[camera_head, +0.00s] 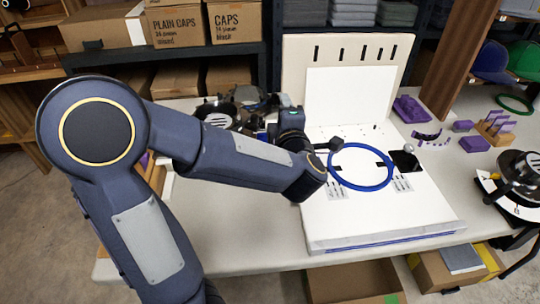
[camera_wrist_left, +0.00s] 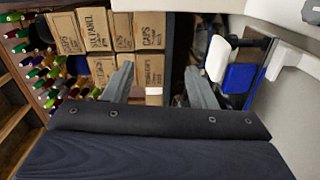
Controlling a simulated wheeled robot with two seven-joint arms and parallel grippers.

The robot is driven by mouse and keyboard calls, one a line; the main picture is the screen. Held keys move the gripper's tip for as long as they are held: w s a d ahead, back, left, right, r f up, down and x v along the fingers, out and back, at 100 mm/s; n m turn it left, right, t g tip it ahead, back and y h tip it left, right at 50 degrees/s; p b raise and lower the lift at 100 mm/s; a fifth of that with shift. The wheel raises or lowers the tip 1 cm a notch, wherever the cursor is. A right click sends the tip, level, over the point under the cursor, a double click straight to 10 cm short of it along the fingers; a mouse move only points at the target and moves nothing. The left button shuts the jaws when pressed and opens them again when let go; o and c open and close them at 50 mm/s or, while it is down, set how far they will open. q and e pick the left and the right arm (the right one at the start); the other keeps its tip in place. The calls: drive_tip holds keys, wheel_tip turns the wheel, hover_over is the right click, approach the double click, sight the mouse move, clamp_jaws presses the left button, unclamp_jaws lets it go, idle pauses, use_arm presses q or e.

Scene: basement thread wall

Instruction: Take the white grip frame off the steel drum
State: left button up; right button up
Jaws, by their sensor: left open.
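My left arm crosses the head view from the left, with its dark wrist (camera_head: 291,128) over the table beside the white board. Its fingertips are hard to make out there. In the left wrist view my left gripper (camera_wrist_left: 157,76) is open, with nothing between its fingers. A dark and silver round device (camera_head: 522,172), perhaps the steel drum, stands at the right edge with a white piece under it. A similar round device (camera_head: 220,117) is partly hidden behind my arm. I cannot clearly tell the white grip frame apart. White and blue blocks (camera_wrist_left: 238,77) show beside the right finger.
A blue ring (camera_head: 361,185) lies on the white board (camera_head: 400,222), which has an upright back panel. Purple pieces (camera_head: 409,108) and caps (camera_head: 492,62) are at the right. Cardboard boxes (camera_head: 177,25) fill the shelf behind. An open carton (camera_head: 352,283) is below the table.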

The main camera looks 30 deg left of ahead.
sight(257, 126)
use_arm(q)
drive_tip(key=s+f+n+g+y+b, duration=0.1)
drive_tip(key=n+g+y, duration=0.1)
drive_tip(key=s+f+n+g+y+b, duration=0.1)
drive_tip(key=s+f+n+y, duration=0.1)
drive_tip(key=s+f+n+g+y+b, duration=0.1)
drive_tip(key=s+g+y, duration=0.1)
drive_tip(key=shift+a+f+n+g+y, duration=0.2)
drive_tip(key=shift+f+n+g+y, duration=0.1)
drive_tip(key=shift+n+y, duration=0.1)
drive_tip(key=shift+a+r, duration=0.15)
drive_tip(key=shift+a, duration=0.05)
drive_tip(key=x, duration=0.7)
drive_tip(key=shift+a, duration=0.15)
use_arm(e)
wheel_tip(257, 126, down, 4)
drive_tip(key=shift+f, duration=0.1)
use_arm(q)
drive_tip(key=shift+c, duration=0.4)
